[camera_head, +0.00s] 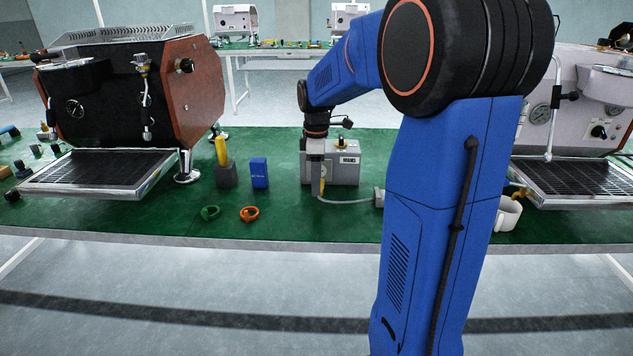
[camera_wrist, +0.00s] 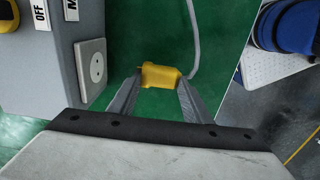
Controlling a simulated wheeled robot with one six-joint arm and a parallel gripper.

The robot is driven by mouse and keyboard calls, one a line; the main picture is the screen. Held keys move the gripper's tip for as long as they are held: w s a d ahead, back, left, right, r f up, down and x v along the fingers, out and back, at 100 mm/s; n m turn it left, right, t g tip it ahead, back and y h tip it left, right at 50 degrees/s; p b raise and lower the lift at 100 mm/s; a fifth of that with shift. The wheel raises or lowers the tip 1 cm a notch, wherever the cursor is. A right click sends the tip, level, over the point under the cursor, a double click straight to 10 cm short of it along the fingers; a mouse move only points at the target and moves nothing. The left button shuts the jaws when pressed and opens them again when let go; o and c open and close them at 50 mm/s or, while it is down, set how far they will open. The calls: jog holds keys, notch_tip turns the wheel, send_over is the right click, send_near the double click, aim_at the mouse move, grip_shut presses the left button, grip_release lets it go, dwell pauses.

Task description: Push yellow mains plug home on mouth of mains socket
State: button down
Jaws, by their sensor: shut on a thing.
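The yellow mains plug (camera_wrist: 160,76) is held between the fingertips of my gripper (camera_wrist: 159,86) in the wrist view. A grey cable (camera_wrist: 194,45) trails from the plug. The mains socket (camera_wrist: 95,68) is a pale square plate with small holes on the face of the grey mains box. The plug is apart from the socket, to its right, with green mat showing between them. In the head view, my gripper (camera_head: 318,178) hangs in front of the box's left part and hides some of it. The socket's face is not clear there.
The grey mains box (camera_head: 345,168) has a yellow switch (camera_head: 342,143) on top and an OFF label. A blue packet (camera_head: 259,172) and a yellow-handled tool (camera_head: 221,152) stand left. Espresso machines (camera_head: 130,100) flank the box.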

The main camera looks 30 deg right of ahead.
jog(key=shift+w+d, duration=0.65)
jog(key=shift+w, duration=0.3)
jog(key=shift+w+d, duration=0.65)
jog(key=shift+w, duration=0.3)
jog(key=c, duration=1.6)
grip_release()
grip_shut()
jog(key=shift+w+d, duration=0.3)
jog(key=shift+w, duration=0.15)
dwell(2.4)
jog(key=shift+s+a, duration=0.15)
dwell(0.7)
